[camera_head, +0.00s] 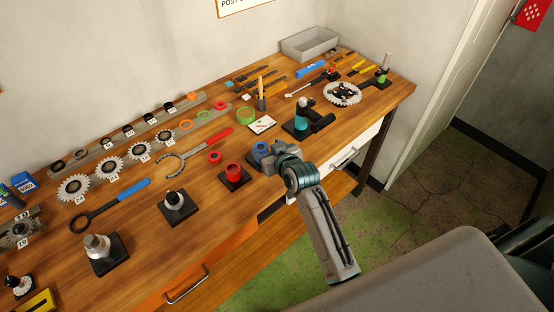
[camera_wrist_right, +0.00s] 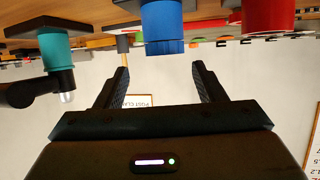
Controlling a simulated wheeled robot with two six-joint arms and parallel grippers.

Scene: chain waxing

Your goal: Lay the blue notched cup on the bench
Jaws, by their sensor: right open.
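The blue notched cup (camera_head: 261,149) stands upright on a dark square base near the front edge of the wooden bench (camera_head: 150,225). My right gripper (camera_head: 273,157) is beside it on the front right side in the head view and partly covers its base. The wrist view appears upside down, with the bench at the top. There the blue cup (camera_wrist_right: 162,22) lies ahead of the open, empty fingers of my right gripper (camera_wrist_right: 163,78), lined up with the gap between them and apart from them. I cannot make out the notch. My left gripper does not show.
A red cup (camera_head: 233,171) on a black base stands left of the blue one. A teal bottle with a black part (camera_head: 301,122) stands to the right. Sprockets, wrenches and a grey tray (camera_head: 310,43) lie farther back.

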